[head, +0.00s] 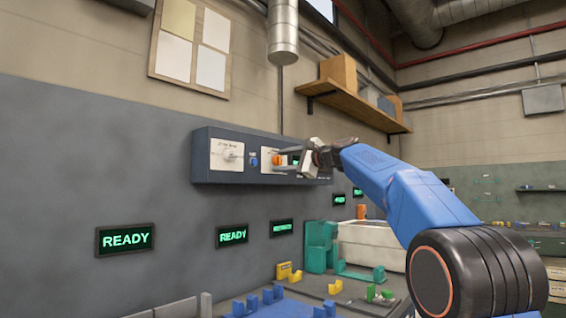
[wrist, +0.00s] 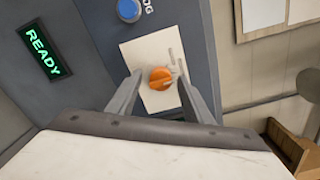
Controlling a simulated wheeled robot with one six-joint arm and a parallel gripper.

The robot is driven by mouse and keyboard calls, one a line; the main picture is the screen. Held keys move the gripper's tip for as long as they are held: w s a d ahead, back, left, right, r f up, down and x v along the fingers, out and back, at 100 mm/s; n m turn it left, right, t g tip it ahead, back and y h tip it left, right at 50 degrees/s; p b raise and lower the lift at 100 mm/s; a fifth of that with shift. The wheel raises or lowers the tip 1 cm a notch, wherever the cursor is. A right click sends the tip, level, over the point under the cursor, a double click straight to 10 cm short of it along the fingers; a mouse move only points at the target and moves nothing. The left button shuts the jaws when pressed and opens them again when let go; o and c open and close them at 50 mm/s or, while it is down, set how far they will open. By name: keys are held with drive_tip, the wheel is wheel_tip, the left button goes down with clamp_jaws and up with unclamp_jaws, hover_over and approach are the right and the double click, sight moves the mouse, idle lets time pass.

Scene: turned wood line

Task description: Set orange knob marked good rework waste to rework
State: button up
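The orange knob (head: 278,160) sits on a pale plate (head: 267,168) on the dark blue wall panel (head: 204,172). In the wrist view the orange knob (wrist: 160,78) shows between the fingertips, on its pale plate (wrist: 134,58). The marks on the plate are too small to read. My gripper (head: 282,163) is in front of the panel at the knob. In the wrist view my gripper (wrist: 158,82) has its two fingers apart, one on each side of the knob, with a gap visible. I cannot tell how far the tips are from the plate.
A white knob (head: 229,154) and a blue button (head: 253,162) are left of the orange knob on the panel. Green READY signs (head: 126,238) are on the wall below. A wooden shelf (head: 360,104) is above right. A bench with coloured fixtures (head: 320,250) stands below.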

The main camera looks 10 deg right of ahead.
drive_tip(key=shift+s+d, duration=0.1)
drive_tip(key=v, duration=1.7)
drive_tip(key=s+a+f+n+g+h, duration=0.2)
drive_tip(key=s+a+f+n+g, duration=0.15)
drive_tip(key=s+f, duration=0.85)
drive_tip(key=s+a+f+n+g+h, duration=0.25)
drive_tip(key=s+a+f, duration=0.3)
drive_tip(key=f, duration=1.15)
drive_tip(key=s+d+f+n+g+h, duration=0.2)
drive_tip(key=s+f+n, duration=0.3)
drive_tip(key=s+f, duration=0.7)
drive_tip(key=s+d+f+n+g+h, duration=0.1)
drive_tip(key=s+d+f+n+h, duration=0.3)
drive_tip(key=s+f, duration=0.9)
wheel_tip(320, 180, down, 6)
drive_tip(key=shift+s+f+n+g, duration=0.1)
drive_tip(key=shift+s+n+g, duration=0.05)
drive_tip(key=shift+n+g, duration=0.3)
